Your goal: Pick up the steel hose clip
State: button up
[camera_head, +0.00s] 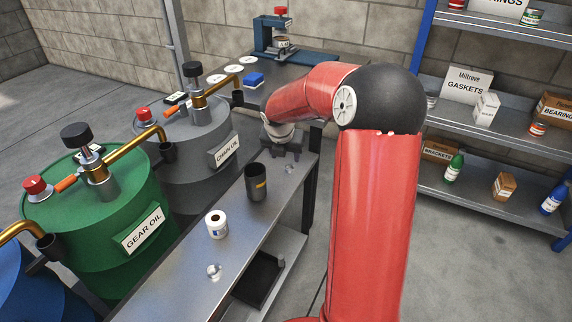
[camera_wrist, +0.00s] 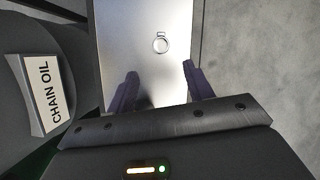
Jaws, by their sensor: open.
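A small steel ring-shaped clip (camera_wrist: 161,44) lies on the metal bench top, ahead of my fingertips and roughly in line with the gap between them in the wrist view. A small shiny piece, apparently the same clip (camera_head: 289,169), shows just in front of my gripper in the head view. A second small shiny ring-like piece (camera_head: 214,271) lies near the front of the bench. My gripper (camera_wrist: 160,76) is open and empty above the bench, its two dark fingers apart. In the head view my gripper (camera_head: 284,150) is dark and partly hidden by my wrist.
A dark cup (camera_head: 256,183) and a white roll-like container (camera_head: 216,225) stand on the bench (camera_head: 240,235). The chain oil drum (camera_head: 193,150) and green gear oil drum (camera_head: 105,225) stand close along its left side. A shelf rack (camera_head: 490,118) stands at right.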

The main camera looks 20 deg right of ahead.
aim_at(289, 168)
jog(key=shift+w+d+f, duration=0.2)
jog(key=shift+d+f, duration=0.05)
jog(key=shift+f, duration=0.15)
jog(key=shift+n, duration=0.3)
jog(key=x, duration=0.7)
jog(key=shift+s, duration=0.1)
grip_shut()
